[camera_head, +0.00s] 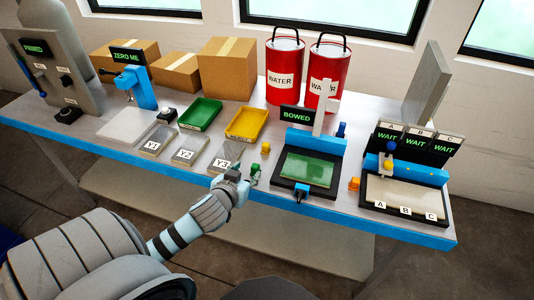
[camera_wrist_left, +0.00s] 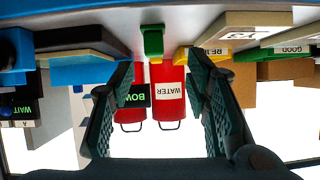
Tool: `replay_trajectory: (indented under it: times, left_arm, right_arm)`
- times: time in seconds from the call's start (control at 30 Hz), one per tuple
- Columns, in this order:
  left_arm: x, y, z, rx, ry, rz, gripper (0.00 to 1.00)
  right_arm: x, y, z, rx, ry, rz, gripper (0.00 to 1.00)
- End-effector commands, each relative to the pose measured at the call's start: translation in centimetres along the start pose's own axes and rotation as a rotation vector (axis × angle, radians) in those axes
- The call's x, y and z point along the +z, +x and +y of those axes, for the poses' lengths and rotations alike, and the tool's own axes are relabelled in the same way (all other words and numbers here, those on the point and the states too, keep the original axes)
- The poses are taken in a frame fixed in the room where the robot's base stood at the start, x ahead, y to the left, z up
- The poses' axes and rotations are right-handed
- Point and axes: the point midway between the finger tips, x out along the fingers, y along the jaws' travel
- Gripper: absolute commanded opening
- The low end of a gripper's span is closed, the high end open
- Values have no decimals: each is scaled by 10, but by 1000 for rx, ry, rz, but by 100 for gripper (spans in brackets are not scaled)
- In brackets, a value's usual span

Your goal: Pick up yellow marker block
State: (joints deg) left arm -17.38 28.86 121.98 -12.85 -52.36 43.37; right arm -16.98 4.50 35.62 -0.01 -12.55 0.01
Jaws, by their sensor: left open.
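A small yellow block (camera_head: 265,148) stands on the bench to the right of the yellow tray. A green block (camera_head: 254,169) stands nearer the front edge. My left gripper (camera_head: 243,181) is open at the front of the bench, close to the green block and short of the yellow one. In the left wrist view, which is upside down, the green block (camera_wrist_left: 153,40) lies ahead between the open fingers. A yellow piece (camera_wrist_left: 182,54), seemingly the yellow block, shows partly behind and beside it. Nothing is between the fingertips that I can see. My right gripper is not in view.
A dark press with a green plate (camera_head: 308,170) stands right of the gripper. An orange-yellow block (camera_head: 354,184) and a blue block (camera_head: 341,130) stand beside it. The yellow tray (camera_head: 247,123), green tray (camera_head: 200,114) and labelled plate Y3 (camera_head: 222,161) lie left.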

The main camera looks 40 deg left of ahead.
Motion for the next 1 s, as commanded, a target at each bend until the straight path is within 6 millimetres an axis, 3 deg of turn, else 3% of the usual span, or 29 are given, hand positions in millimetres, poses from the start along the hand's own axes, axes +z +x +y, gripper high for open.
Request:
replay_trajectory:
  times: [0.03, 0.13, 0.4, 0.57, 0.73, 1.0]
  left_arm:
    - [-20, 3, -1, 9, -20, 53, 43]
    - [-38, 16, -1, 20, -48, 103, 43]
    - [-44, 84, 1, 21, -51, 102, 43]
    - [-46, 104, 3, 22, -49, 102, 43]
    - [-46, 137, 7, 22, -49, 101, 43]
    - [-49, 146, 7, 24, -47, 100, 43]
  right_arm:
    - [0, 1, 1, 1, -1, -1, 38]
    - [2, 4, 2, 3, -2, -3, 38]
    - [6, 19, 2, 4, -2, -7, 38]
    - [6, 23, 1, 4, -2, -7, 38]
    - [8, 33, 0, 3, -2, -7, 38]
    - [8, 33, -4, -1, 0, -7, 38]
